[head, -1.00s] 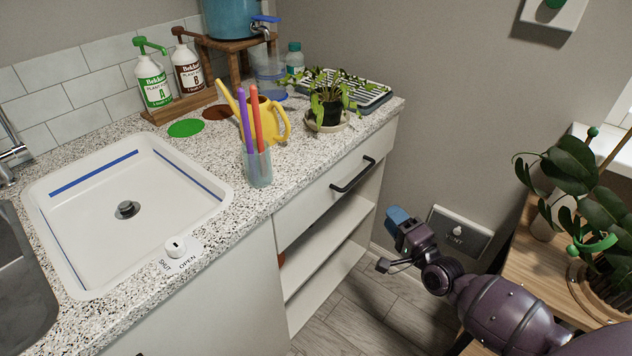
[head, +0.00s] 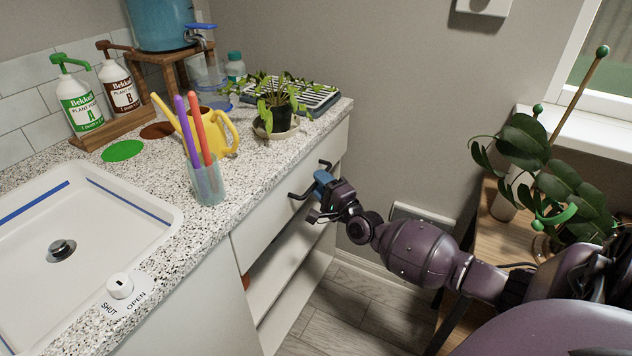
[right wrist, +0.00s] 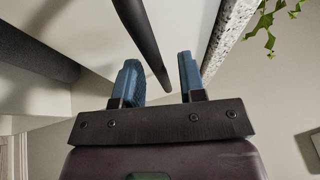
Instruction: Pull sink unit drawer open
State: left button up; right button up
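The sink unit drawer (head: 262,220) is a pale front under the speckled counter in the head view, and it looks shut. Its dark bar handle (head: 297,195) is partly hidden behind my right gripper (head: 320,184). The blue-padded fingers are at the handle. In the right wrist view the fingers of my right gripper (right wrist: 160,78) are apart, and the dark handle (right wrist: 142,35) runs between them with a gap showing on each side. My left gripper is in neither view.
Open shelves (head: 285,275) lie below the drawer. On the counter stand a potted plant (head: 283,105), a yellow watering can (head: 222,135) and a cup of pens (head: 206,182). A wooden stand (head: 470,290) with a leafy plant is at the right.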

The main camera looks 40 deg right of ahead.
jog(key=shift+w+r, duration=0.1)
jog(key=shift+w, duration=0.55)
jog(key=shift+c, duration=0.3)
grip_shut()
